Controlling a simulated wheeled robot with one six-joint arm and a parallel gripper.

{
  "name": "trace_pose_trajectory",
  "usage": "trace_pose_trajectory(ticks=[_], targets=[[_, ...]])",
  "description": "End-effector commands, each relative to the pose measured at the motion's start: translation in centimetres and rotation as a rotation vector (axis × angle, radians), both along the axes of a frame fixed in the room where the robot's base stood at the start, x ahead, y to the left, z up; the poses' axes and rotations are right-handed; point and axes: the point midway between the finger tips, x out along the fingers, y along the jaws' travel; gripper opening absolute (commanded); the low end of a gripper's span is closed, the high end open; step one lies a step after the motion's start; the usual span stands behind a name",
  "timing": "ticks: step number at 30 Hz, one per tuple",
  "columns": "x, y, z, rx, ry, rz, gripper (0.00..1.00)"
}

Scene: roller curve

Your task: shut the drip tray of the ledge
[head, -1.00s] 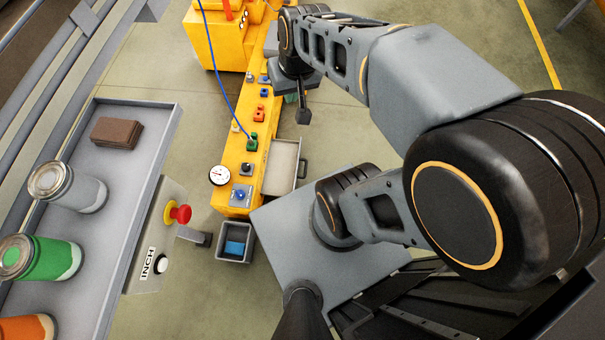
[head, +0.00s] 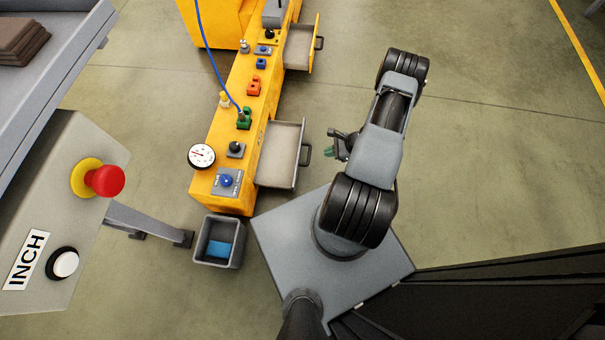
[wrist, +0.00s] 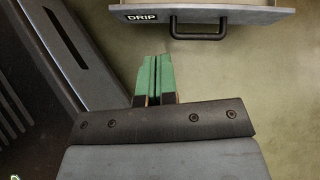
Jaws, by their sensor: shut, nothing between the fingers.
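The ledge (head: 222,135) is a long yellow beam. A grey drip tray (head: 281,163) with a dark handle is pulled out from its right side near its lower end. In the wrist view the tray front (wrist: 240,22) bears a DRIP label and a black bar handle (wrist: 198,32). My gripper (head: 329,152) is just right of the tray's handle. In the wrist view its green-padded fingers (wrist: 156,66) are shut together, empty, and apart from the tray front, below and left of the handle.
A second open drawer (head: 299,48) sticks out farther up the ledge. Knobs, a gauge (head: 201,156) and a blue hose top the ledge. A grey bin (head: 219,241) stands at its lower end. A panel with a red button (head: 104,181) is at left.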

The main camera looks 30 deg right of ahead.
Motion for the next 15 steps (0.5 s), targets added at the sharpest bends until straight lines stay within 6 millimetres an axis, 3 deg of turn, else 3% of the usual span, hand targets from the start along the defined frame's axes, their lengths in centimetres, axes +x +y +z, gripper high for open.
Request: trace_pose_trajectory(ticks=[1, 3, 8, 15], targets=[[-0.8, 0.1, -2.6, 0.019, 0.018, -0.041, 0.00], [-1.4, 0.2, -4.2, 0.036, 0.034, -0.084, 0.00], [-2.0, 0.6, -6.6, 0.056, 0.053, -0.135, 0.00], [-0.8, 2.8, -9.3, 0.059, 0.056, -0.139, 0.00]])
